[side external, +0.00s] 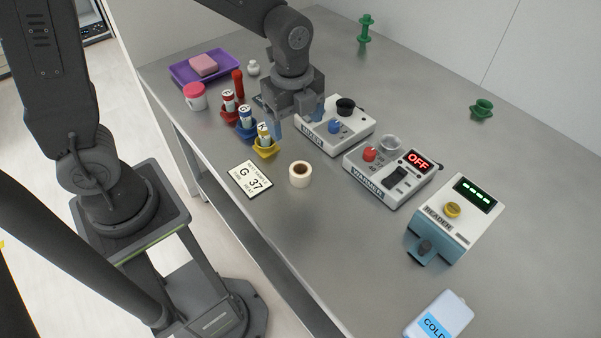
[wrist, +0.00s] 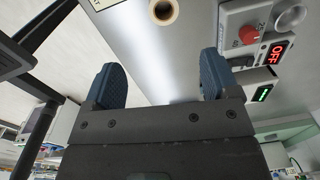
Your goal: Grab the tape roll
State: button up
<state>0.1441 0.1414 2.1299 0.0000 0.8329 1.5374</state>
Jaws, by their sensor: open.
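The tape roll (side external: 300,174) is a small white roll with a brown core, lying flat on the grey table near its front edge. In the wrist view the tape roll (wrist: 163,11) shows at the top, partly cut off by the frame edge, ahead of the fingers. My gripper (side external: 297,122) is above the table, behind and a little left of the roll, between the coloured vial holders and the mixer. Its blue-padded fingers (wrist: 162,85) are apart with nothing between them.
A label card (side external: 250,179) lies left of the roll. The yellow vial holder (side external: 265,148) stands behind it. The mixer (side external: 338,127) and warmer (side external: 392,172) stand behind and to the right. Bare table lies in front and right of the roll.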

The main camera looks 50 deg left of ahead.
jog(key=f+m, duration=0.2)
send_over(301, 171)
jog(key=s+d, duration=0.1)
jog(key=s, duration=0.1)
jog(key=f, duration=0.7)
jog(key=shift+w+d+f, duration=0.15)
jog(key=shift+w+f, duration=0.05)
jog(key=shift+f, duration=0.2)
jog(key=shift+w+f, duration=0.15)
jog(key=shift+f, duration=1.3)
jog(key=shift+w+f, duration=0.1)
jog(key=shift+f, duration=1.35)
jog(key=shift+c, duration=0.3)
jog(key=c, duration=0.9)
jog(key=shift+c, duration=0.2)
jog(key=shift+r, duration=0.15)
